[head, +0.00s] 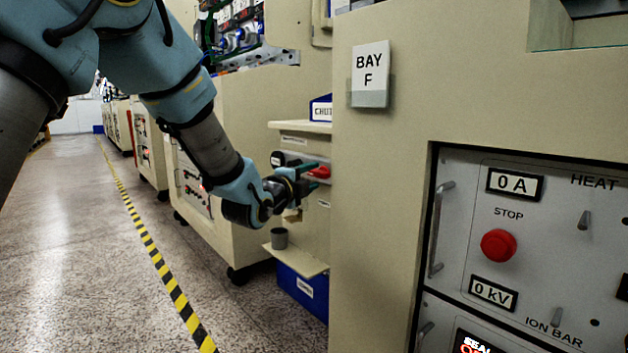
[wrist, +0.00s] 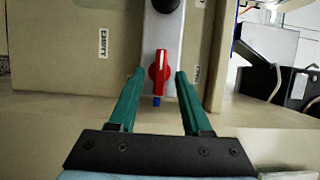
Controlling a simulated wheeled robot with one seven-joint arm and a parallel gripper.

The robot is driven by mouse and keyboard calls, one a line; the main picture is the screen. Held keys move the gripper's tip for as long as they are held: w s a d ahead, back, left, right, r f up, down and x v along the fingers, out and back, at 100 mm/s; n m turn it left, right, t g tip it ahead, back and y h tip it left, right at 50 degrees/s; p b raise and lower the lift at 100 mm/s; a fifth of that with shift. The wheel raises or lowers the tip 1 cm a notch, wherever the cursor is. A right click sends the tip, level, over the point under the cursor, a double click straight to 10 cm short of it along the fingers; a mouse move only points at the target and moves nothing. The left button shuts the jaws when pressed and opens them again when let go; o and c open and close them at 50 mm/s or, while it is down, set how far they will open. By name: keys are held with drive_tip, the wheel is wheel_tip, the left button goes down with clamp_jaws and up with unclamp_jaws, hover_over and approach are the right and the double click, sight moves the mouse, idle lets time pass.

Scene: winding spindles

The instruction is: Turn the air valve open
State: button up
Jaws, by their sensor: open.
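The air valve is a red knob (wrist: 159,72) with a white line along its handle, on a light grey strip (wrist: 165,35). In the wrist view the handle points along the strip, and a short blue piece shows just below it. My gripper (wrist: 159,75) is open, with one green finger on each side of the knob and a gap on both sides. In the head view the red knob (head: 320,172) shows on the side of the beige cabinet, beside my gripper (head: 304,178). Whether the fingers touch it cannot be told there.
A large beige cabinet with a BAY F sign (head: 370,75) stands close on the right. The floor aisle (head: 75,230) on the left is clear.

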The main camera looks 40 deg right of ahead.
drive_tip(key=shift+x, duration=0.9)
clamp_jaws()
